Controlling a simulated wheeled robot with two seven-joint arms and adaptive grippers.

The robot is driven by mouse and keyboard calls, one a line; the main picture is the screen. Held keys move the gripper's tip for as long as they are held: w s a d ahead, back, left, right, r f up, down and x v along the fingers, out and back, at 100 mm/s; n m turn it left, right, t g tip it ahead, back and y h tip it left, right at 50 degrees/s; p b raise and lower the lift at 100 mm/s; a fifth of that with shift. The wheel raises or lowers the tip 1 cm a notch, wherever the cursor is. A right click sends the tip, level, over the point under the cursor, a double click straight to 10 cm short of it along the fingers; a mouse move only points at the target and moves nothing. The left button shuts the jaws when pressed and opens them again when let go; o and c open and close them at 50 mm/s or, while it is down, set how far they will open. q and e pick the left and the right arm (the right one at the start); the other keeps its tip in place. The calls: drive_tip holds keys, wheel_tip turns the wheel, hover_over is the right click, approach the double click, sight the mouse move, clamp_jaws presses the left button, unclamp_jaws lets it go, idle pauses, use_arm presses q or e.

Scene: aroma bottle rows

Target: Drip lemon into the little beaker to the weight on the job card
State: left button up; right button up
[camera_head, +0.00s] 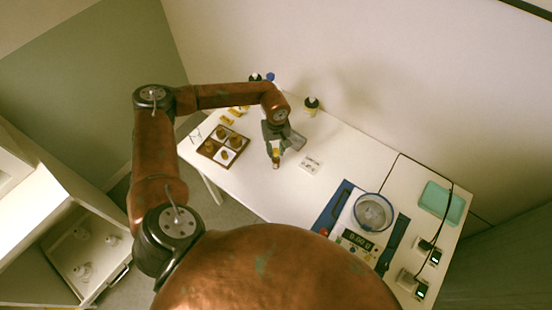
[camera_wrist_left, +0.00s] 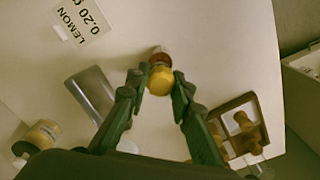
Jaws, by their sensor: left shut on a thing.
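My left gripper (camera_head: 275,146) is above the white table and shut on a small bottle (camera_head: 276,162). In the left wrist view, its two fingers (camera_wrist_left: 160,88) close on the bottle's yellow part (camera_wrist_left: 160,79), with a brown part beyond. The job card (camera_head: 311,165) lies to the right of the gripper; in the left wrist view the card (camera_wrist_left: 80,18) reads "LEMON 0.20 g". I cannot make out the little beaker. My right gripper is not in view.
A brown compartment tray (camera_head: 209,155) with several pieces stands left of the gripper. A dark-capped bottle (camera_head: 311,105) stands at the back. A teal mat (camera_head: 441,202) and cabled black devices (camera_head: 425,246) are at right.

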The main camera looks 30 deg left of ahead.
use_arm(q)
drive_tip(key=shift+r+p, duration=2.05)
drive_tip(key=shift+r, duration=2.15)
